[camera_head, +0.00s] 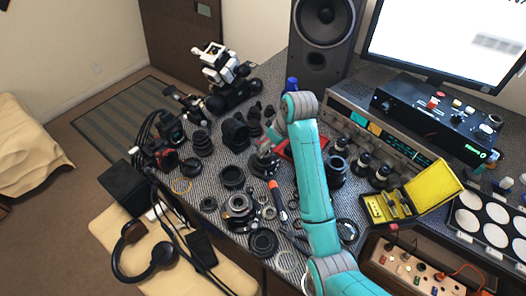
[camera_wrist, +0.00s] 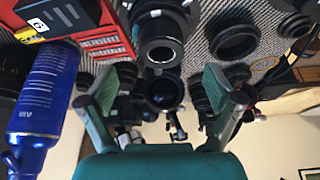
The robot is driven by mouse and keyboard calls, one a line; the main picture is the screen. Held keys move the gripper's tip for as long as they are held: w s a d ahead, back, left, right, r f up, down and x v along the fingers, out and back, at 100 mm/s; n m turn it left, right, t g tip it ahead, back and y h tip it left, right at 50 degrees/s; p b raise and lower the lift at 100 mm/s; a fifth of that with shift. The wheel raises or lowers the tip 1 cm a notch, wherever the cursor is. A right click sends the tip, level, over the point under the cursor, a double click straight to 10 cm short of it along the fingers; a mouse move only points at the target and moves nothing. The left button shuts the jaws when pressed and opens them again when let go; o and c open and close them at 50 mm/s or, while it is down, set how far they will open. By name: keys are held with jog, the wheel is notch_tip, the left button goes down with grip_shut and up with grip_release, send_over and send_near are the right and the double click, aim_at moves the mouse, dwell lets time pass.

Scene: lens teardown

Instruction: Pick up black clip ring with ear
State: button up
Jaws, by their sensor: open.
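My gripper (camera_head: 266,150) is over the middle of the bench, below the bent teal arm. In the wrist view my gripper (camera_wrist: 163,94) has its two fingers spread wide apart, with nothing held. A black round lens part (camera_wrist: 163,78) shows between the fingers, beyond them. I cannot tell for certain which part is the black clip ring with ear. A flat black ring (camera_head: 262,243) lies near the front edge, and a smaller dark ring (camera_head: 208,204) lies to its upper left. No ear can be made out on either. My arm hides part of the bench.
Lens barrels (camera_head: 235,133) crowd the bench around my gripper. A blue spray bottle (camera_wrist: 42,95) stands close at the left in the wrist view. A yellow open case (camera_head: 432,190), a black control box (camera_head: 436,112) and a speaker (camera_head: 325,35) stand to the right and back.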

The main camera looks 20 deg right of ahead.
jog(key=shift+x, duration=3.15)
jog(key=shift+a, duration=0.1)
jog(key=c, duration=1)
